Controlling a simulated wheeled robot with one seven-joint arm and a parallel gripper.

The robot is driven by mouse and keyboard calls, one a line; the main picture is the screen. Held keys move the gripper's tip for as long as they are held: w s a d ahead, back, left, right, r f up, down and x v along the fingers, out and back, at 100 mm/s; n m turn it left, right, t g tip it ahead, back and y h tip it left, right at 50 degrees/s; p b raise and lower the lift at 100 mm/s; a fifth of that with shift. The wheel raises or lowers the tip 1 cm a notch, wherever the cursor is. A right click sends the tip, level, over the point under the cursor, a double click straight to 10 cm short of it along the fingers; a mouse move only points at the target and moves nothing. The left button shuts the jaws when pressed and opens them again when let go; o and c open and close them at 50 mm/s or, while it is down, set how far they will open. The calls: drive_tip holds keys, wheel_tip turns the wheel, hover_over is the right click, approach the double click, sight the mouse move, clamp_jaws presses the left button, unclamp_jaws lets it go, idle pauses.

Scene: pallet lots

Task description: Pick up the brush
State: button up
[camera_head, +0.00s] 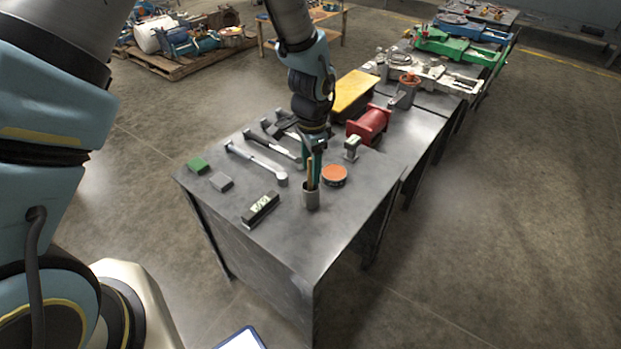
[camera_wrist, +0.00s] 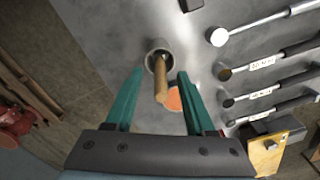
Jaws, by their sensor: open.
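The brush (camera_head: 310,174) shows as a wooden handle standing up out of a small grey metal cup (camera_head: 311,199) on the near part of the grey table. Its bristles are hidden inside the cup. In the wrist view the handle (camera_wrist: 161,84) rises from the cup (camera_wrist: 158,51) toward the camera and appears between the green fingers. My gripper (camera_head: 314,160) points down over the cup. Its fingers (camera_wrist: 160,72) are open, one on each side of the handle, with visible gaps. I cannot tell exactly how far the fingertips reach down along it.
An orange round tin (camera_head: 335,174) stands close right of the cup. A black labelled block (camera_head: 261,208) lies left of it. Several hammers (camera_head: 258,160) lie further left and behind. A red cylindrical part (camera_head: 369,125) and a yellow-topped box (camera_head: 353,92) stand farther back. The near table corner is clear.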

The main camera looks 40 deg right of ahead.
drive_tip(key=shift+f, duration=0.85)
clamp_jaws()
